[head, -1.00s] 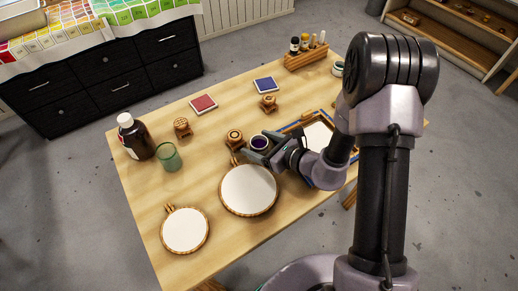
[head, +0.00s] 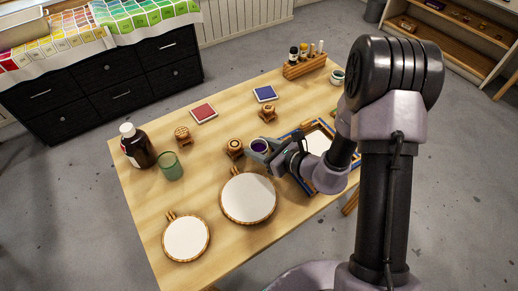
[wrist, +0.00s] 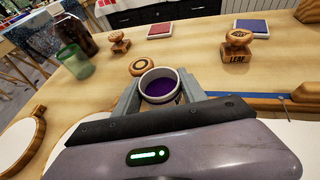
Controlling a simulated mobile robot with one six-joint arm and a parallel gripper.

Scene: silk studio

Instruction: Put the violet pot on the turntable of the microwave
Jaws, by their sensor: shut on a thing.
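The violet pot (head: 259,145) is a small white-rimmed cup with violet inside. My gripper (head: 262,149) is shut on it, with one finger on each side. In the wrist view the pot (wrist: 160,86) stands upright between the fingers of my gripper (wrist: 159,92). It appears slightly above the table, though its base is hidden. No microwave or turntable shows in any view.
The wooden table (head: 215,160) holds a round stamp (head: 234,148) close left of the pot. Two round hoops (head: 248,198) lie in front, and a framed screen (head: 318,142) lies to the right. A green glass (head: 170,166) and a dark bottle (head: 137,146) stand left.

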